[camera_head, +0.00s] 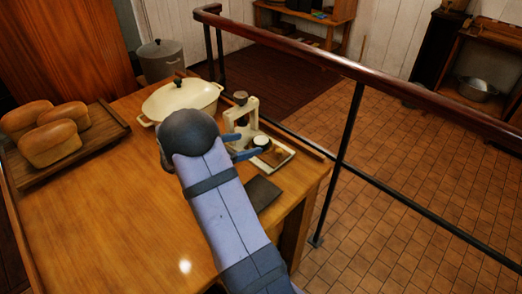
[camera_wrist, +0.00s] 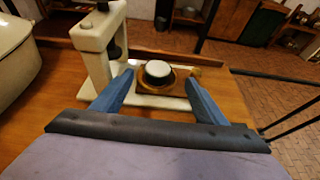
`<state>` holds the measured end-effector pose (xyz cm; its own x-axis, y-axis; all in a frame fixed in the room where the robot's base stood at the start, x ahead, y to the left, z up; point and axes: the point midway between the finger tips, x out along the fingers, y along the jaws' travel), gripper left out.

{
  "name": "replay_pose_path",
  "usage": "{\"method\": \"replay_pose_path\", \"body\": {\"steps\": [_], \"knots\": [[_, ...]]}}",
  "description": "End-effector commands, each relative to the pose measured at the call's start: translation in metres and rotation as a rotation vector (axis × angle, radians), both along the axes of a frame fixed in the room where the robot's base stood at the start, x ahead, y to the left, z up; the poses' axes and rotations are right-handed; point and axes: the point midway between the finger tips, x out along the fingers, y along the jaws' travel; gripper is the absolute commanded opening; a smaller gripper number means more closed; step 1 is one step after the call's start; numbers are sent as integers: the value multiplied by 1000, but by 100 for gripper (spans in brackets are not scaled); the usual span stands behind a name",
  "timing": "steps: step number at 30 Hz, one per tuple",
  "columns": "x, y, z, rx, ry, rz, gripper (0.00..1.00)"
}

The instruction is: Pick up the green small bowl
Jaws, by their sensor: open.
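No clearly green bowl shows in either view. My gripper (camera_head: 251,144) is open at the right part of the wooden table, with its blue fingers spread. In the wrist view my gripper (camera_wrist: 159,77) has a small round dark-sided thing with a white top (camera_wrist: 158,69) between and just beyond its fingertips. This thing sits on an amber-brown round piece over a pale flat base. I cannot tell whether it is the bowl. In the head view the same small round thing (camera_head: 262,141) shows near the fingertips, and my arm hides part of the table.
A cream lidded pot (camera_head: 181,101) and a white upright stand (camera_head: 240,120) are close to my gripper. A pale tray (camera_head: 285,160) lies at the table's right edge. A dark flat piece (camera_head: 262,193) lies nearer. Bread loaves (camera_head: 50,143) are at left. A railing (camera_head: 350,70) runs beyond.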

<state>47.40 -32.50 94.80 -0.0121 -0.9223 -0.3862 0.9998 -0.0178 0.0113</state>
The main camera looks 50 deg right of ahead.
Motion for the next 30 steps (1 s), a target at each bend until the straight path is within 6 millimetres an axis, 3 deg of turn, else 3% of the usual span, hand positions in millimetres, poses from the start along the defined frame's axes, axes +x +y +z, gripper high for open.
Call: {"method": "replay_pose_path", "body": {"steps": [4,19,30], "knots": [[4,2,-2,-5,16,24,67],[3,-21,-10,-4,13,17,67],[2,-60,-24,-4,13,16,67]]}}
